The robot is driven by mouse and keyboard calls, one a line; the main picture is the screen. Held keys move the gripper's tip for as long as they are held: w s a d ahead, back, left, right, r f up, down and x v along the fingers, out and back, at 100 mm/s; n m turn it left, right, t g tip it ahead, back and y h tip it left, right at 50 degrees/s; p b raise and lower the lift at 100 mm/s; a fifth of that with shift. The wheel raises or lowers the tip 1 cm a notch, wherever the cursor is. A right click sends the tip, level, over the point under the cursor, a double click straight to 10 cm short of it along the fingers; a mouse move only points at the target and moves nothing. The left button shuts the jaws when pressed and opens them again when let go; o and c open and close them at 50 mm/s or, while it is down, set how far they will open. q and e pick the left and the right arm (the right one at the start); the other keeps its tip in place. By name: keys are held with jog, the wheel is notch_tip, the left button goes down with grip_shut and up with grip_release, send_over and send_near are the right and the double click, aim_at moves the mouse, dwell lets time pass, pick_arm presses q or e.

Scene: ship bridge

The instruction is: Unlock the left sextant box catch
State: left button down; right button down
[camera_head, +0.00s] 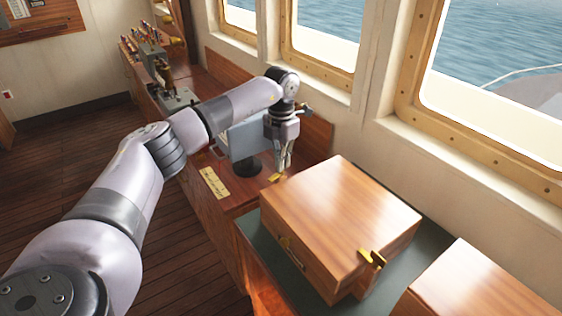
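The sextant box (340,215) is a closed wooden case on a dark green surface. A brass left catch (276,177) shows at its far left corner. A brass right catch (372,258) sits at its near right edge. A brass handle (290,250) is on the face between them. My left gripper (285,162) points down just above and beside the left catch. Its fingertips look close together, but I cannot tell whether they touch the catch or how far they are open. My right gripper is not in view.
A second wooden box (470,285) stands at the lower right. A grey-blue screen (245,138) on a dark stand is just behind my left gripper. The windowed wall (440,165) runs close behind the box. The floor (200,265) at left is clear.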

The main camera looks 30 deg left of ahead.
pick_arm(q)
jog(key=shift+r+m, duration=0.1)
jog(key=shift+m, duration=1.1)
jog(key=c, duration=1.8)
grip_release()
notch_tip(320, 180, up, 12)
